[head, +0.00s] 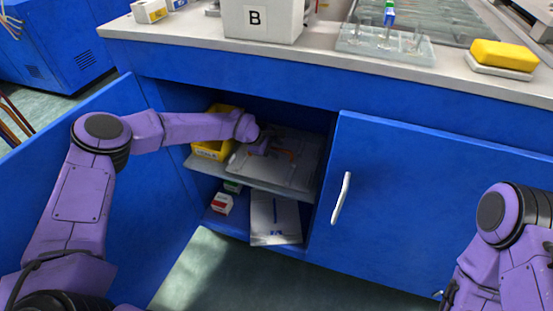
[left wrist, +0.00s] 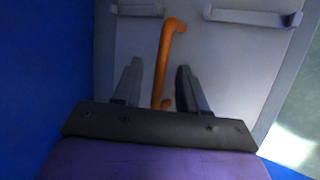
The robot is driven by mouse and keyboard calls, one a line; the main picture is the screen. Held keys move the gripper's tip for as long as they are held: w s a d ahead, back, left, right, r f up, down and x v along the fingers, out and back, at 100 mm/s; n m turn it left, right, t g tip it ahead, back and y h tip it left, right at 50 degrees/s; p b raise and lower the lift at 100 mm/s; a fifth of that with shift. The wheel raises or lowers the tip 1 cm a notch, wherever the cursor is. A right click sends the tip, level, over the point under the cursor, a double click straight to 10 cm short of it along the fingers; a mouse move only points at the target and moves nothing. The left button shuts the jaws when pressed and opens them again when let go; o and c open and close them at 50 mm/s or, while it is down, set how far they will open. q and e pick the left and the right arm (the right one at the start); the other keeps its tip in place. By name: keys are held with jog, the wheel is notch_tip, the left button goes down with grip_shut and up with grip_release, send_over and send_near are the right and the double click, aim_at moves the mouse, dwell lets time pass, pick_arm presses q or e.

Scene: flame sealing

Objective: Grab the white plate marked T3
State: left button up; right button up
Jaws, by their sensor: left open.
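My left gripper (head: 273,149) reaches into the open cabinet, over a pale grey-white plate (head: 298,176) on the upper shelf. The left wrist view shows the open fingers (left wrist: 160,82) on either side of an orange handle (left wrist: 167,58), which stands out against the pale plate (left wrist: 210,50). The fingers look apart from the handle. No T3 mark is readable on this plate. Another white plate (head: 275,210) with a blue mark, too small to read, lies on the cabinet floor below.
A yellow bin (head: 208,150) stands left of the plate on the shelf (head: 215,169). Small boxes (head: 222,203) lie below. The open left door (head: 150,200) and closed right door (head: 430,200) flank the opening. The countertop (head: 185,32) holds a box marked B (head: 262,20).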

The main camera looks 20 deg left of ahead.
pick_arm(q)
grip_shut()
jog(key=shift+r, duration=0.1)
dwell(1.2)
